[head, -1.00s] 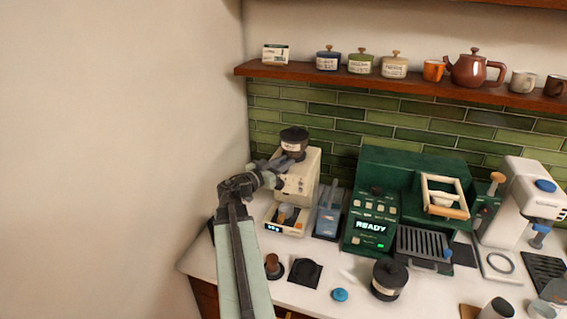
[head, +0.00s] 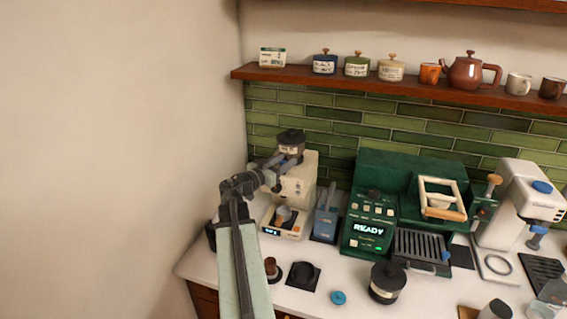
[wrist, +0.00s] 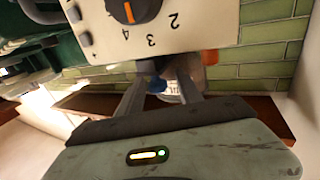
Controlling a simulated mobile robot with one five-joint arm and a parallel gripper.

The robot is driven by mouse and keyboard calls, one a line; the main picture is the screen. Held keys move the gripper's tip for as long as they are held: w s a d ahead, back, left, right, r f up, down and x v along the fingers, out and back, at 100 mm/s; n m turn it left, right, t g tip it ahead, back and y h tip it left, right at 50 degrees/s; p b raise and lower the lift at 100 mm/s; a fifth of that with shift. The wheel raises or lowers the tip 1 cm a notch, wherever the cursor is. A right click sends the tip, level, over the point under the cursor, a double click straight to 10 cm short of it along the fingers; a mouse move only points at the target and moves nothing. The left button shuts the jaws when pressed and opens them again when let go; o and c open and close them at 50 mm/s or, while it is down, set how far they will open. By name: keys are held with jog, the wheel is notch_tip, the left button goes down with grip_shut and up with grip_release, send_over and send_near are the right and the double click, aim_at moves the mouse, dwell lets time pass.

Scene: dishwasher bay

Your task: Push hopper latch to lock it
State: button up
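The cream grinder (head: 297,188) stands at the left end of the counter, with a dark, lidded hopper (head: 291,143) on top bearing a pale label. My gripper (head: 276,168) is at the grinder's upper left, just below the hopper. In the wrist view, my gripper's two fingers (wrist: 160,72) reach toward the grinder body (wrist: 150,28) with a gap between them. A small blue part (wrist: 157,86) and a white label show in that gap. I cannot tell whether the blue part is the latch or whether a finger touches it.
A blue-grey container (head: 326,213) and the green espresso machine (head: 368,228) stand close to the grinder's right. The wooden shelf (head: 400,87) with jars and a teapot runs above. A plain wall is at left. A dark canister (head: 386,284) stands on the front counter.

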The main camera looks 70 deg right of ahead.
jog(key=shift+a, duration=0.1)
jog(key=v, duration=0.7)
jog(key=shift+a, duration=0.35)
jog(key=shift+w, duration=0.1)
